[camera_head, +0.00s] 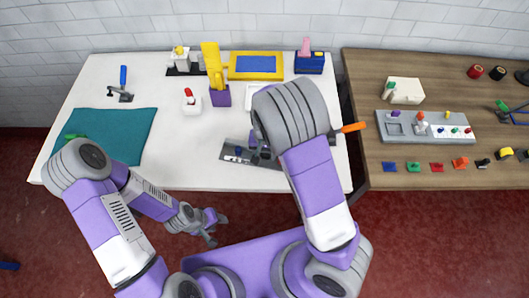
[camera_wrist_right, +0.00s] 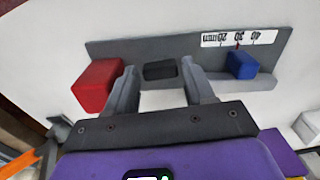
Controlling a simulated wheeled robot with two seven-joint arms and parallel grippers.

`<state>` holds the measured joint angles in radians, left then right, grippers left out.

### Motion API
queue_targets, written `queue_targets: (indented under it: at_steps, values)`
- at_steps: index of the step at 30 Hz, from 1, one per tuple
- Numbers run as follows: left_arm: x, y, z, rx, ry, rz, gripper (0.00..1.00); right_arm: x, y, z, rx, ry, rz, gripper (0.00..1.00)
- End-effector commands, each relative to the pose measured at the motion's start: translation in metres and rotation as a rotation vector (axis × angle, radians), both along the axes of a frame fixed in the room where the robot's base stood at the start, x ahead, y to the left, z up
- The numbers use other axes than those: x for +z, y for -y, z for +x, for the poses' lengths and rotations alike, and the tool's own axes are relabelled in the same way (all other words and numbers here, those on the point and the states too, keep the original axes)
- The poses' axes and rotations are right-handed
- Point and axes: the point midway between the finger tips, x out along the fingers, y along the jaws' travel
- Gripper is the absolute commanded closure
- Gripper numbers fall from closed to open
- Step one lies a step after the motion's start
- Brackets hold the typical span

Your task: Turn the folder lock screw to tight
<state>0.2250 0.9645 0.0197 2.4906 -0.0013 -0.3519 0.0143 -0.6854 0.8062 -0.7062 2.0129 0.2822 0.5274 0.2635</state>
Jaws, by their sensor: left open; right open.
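A grey plate (camera_wrist_right: 130,48) with a 20-30-40 mm scale (camera_wrist_right: 238,38) fills the top of the right wrist view; it also shows on the white table in the head view (camera_head: 230,157). A blue slider block (camera_wrist_right: 242,65) sits by the scale and a red block (camera_wrist_right: 97,86) at the other end. A small black block (camera_wrist_right: 160,69) lies between the fingertips of my right gripper (camera_wrist_right: 161,85), which is open. I cannot tell which part is the lock screw. My right arm hides much of the plate in the head view. My left gripper (camera_head: 213,229) is open and empty before the table.
The white table (camera_head: 180,165) holds a teal mat (camera_head: 120,130), a yellow-and-purple machine (camera_head: 213,72), a yellow-rimmed blue tray (camera_head: 256,65) and a blue-handled tool (camera_head: 122,82). An orange handle (camera_head: 353,127) sticks out past my right arm. A wooden table (camera_head: 400,155) with several small parts stands right.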

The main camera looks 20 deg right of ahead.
Motion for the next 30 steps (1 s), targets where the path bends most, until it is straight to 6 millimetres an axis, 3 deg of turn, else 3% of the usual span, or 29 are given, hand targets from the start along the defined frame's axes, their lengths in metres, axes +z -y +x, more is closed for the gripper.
queue_targets:
  at_steps: [7,15,23,30]
  values:
    - [0.000,0.000,0.000,0.000,0.000,0.000,0.51,0.000,0.000,0.000,0.000,0.000,0.000,0.48]
    - [0.000,0.000,0.000,0.000,0.000,0.000,0.51,0.000,0.000,0.000,0.000,-0.001,0.000,0.88]
    - [0.013,0.000,0.000,0.000,0.000,0.000,0.51,0.002,0.000,0.000,-0.097,-0.002,0.001,0.88]
    - [0.012,0.000,0.000,0.000,0.000,0.000,0.51,0.000,0.000,0.000,-0.114,0.000,0.001,0.88]
